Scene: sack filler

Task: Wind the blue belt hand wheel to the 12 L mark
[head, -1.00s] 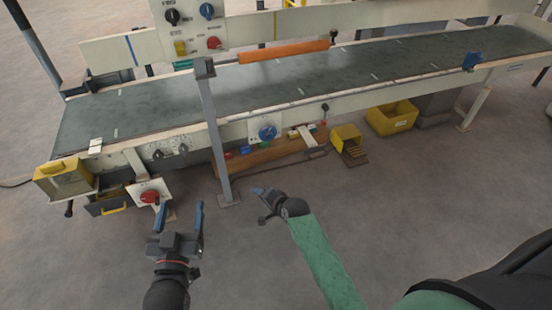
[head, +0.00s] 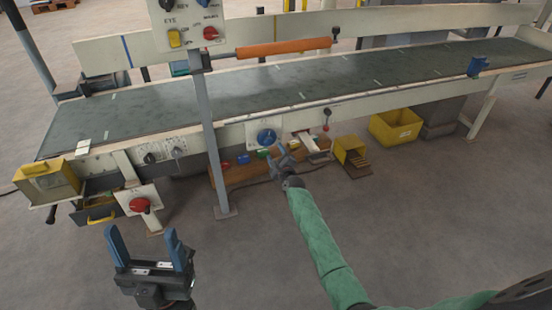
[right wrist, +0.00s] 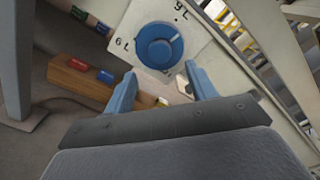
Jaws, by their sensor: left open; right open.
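The blue hand wheel (head: 266,137) sits on a white dial plate on the front side of the conveyor. In the right wrist view the wheel (right wrist: 159,45) shows a pale pointer line toward its upper right, and the plate (right wrist: 119,24) carries the marks 6 L and 9 L. A 12 L mark is not readable. My right gripper (head: 280,157) is open, just below and right of the wheel; in the right wrist view its fingers (right wrist: 160,88) stand apart below the wheel, not gripping it. My left gripper (head: 146,245) is open and empty at the lower left, away from the wheel.
A grey post (head: 211,140) stands left of the wheel. A wooden block with coloured buttons (head: 225,176) lies below it. Yellow bins (head: 397,128) stand to the right. A red knob (head: 139,205) is at the left. The floor in front is clear.

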